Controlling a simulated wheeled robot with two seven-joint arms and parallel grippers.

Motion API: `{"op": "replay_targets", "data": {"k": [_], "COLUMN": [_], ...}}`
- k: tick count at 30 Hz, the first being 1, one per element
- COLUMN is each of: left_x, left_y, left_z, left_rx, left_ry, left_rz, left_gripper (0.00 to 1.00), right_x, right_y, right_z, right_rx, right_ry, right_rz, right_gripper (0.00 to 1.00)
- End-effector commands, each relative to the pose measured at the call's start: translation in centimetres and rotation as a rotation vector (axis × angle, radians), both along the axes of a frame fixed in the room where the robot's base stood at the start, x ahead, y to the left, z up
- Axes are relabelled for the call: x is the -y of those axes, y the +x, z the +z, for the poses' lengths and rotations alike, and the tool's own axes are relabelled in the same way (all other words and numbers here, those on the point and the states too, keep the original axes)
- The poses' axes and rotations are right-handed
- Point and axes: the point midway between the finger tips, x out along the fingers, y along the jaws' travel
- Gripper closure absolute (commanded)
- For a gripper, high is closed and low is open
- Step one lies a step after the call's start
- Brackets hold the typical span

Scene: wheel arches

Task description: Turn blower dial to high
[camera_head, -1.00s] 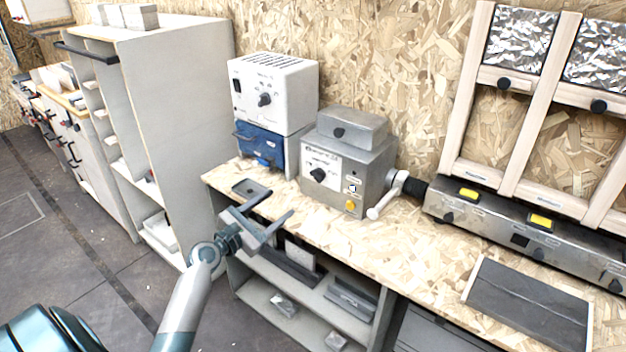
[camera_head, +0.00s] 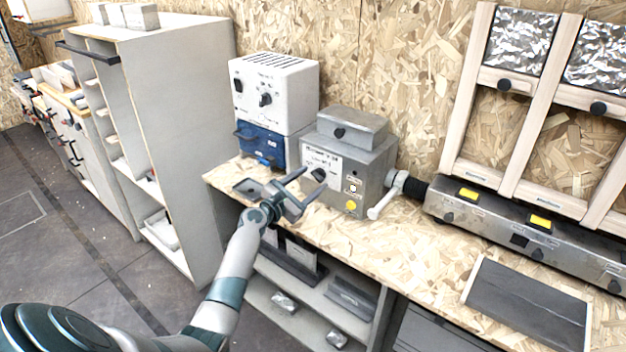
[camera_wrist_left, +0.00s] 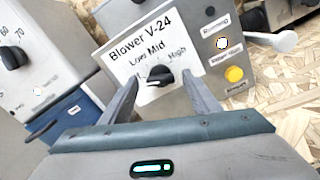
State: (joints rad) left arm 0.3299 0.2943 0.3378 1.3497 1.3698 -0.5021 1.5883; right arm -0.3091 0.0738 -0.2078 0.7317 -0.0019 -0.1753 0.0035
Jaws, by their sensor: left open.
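The blower (camera_head: 345,165) is a grey metal box on the wooden bench, with a white label reading "Blower V-24" and Low, Mid and High marks. Its black dial (camera_wrist_left: 160,76) sits on that label and shows between my fingers in the left wrist view. In the head view the dial (camera_head: 319,174) is close beyond my fingertips. My left gripper (camera_head: 304,185) is open and empty in front of the panel; it also shows in the left wrist view (camera_wrist_left: 162,92). The dial's exact setting is hard to read. My right gripper is not in view.
A white unit (camera_head: 272,90) with its own black knob stands on a blue box (camera_head: 262,146) to the left. A yellow button (camera_wrist_left: 234,74) and a crank handle (camera_head: 385,200) are right of the dial. A dark flat plate (camera_head: 530,305) lies on the bench.

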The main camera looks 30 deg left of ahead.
Motion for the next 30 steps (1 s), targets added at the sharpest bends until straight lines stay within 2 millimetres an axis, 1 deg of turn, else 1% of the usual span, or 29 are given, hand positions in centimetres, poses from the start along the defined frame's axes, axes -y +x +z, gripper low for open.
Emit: {"op": "replay_targets", "data": {"k": [3, 6, 16, 17, 18, 20, 21, 22, 30], "left_x": [0.1, 0.1, 0.2, 0.2, 0.2, 0.2, 0.2, 0.2, 0.2], "left_y": [1.1, 1.5, 1.7, 1.7, 1.6, 1.6, 1.6, 1.6, 1.6], "left_z": [0.0, 0.0, 0.0, 0.0, 0.0, 0.0, 0.0, 0.0, -0.1], "left_rx": [0.000, -0.001, -0.001, -0.001, -0.001, -0.001, -0.001, 0.000, 0.001], "left_ry": [-0.001, 0.000, 0.000, 0.000, 0.000, 0.000, 0.000, 0.000, 0.012], "left_rz": [0.000, 0.000, 0.000, 0.000, 0.000, 0.000, 0.000, 0.000, -0.001], "left_gripper": [0.44, 0.44, 0.44, 0.49, 0.58, 0.72, 0.82, 0.85, 0.85], "right_x": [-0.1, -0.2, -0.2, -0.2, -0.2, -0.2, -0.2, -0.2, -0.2], "right_y": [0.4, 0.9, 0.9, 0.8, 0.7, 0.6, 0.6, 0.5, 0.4], "right_z": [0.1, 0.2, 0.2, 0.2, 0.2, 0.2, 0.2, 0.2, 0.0], "right_rx": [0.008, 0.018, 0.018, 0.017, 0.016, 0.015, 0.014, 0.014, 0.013], "right_ry": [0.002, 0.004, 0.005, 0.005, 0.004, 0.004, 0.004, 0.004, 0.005], "right_rz": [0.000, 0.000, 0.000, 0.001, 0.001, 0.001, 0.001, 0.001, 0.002], "right_gripper": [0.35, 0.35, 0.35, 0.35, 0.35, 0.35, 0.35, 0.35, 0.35]}}
